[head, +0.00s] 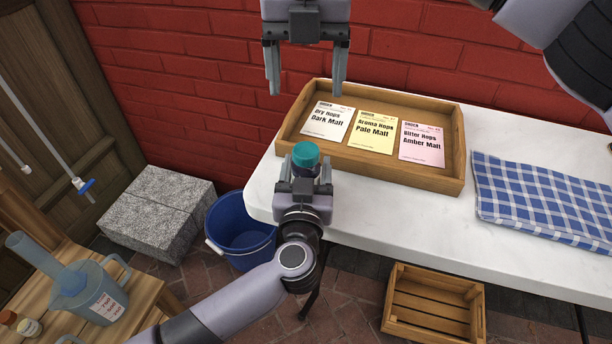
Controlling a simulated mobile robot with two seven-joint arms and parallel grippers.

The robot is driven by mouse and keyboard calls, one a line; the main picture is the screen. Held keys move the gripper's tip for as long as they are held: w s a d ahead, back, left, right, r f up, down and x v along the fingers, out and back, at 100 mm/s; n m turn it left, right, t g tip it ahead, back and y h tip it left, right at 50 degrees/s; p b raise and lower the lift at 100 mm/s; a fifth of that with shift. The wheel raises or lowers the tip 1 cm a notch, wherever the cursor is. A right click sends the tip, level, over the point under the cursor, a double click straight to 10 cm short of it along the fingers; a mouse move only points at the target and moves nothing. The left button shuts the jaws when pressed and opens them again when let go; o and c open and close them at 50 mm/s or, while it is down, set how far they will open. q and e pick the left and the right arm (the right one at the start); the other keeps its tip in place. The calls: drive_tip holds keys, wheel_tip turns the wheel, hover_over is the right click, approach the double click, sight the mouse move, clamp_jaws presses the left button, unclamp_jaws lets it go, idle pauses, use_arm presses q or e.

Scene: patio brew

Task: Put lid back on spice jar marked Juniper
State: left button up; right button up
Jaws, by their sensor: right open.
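A small jar (305,170) with a dark body stands between the fingers of my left gripper (306,165), by the near left edge of the white table. A round teal lid (306,154) appears to sit on top of the jar; I cannot tell how firmly it is seated. The jar's marking is hidden, so I cannot read Juniper. The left gripper appears shut on the jar. My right gripper (306,88) is above and beyond it in the picture, fingers pointing down, open and empty, apart from the lid.
A wooden tray (455,150) with three label cards lies on the white table (380,212). A blue checked cloth (545,200) lies right. A blue bucket (240,232), stone block (155,215) and wooden crate (432,305) are on the floor. A jug (85,290) stands lower left.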

use_arm(q)
drive_tip(key=shift+o, duration=1.2)
drive_tip(key=shift+s+a+p, duration=0.15)
drive_tip(key=shift+s+p, duration=0.25)
drive_tip(key=shift+s, duration=1.4)
drive_tip(key=shift+s+a+p, duration=0.1)
drive_tip(key=shift+s+p, duration=0.3)
drive_tip(key=shift+s, duration=1.4)
drive_tip(key=shift+s, duration=0.1)
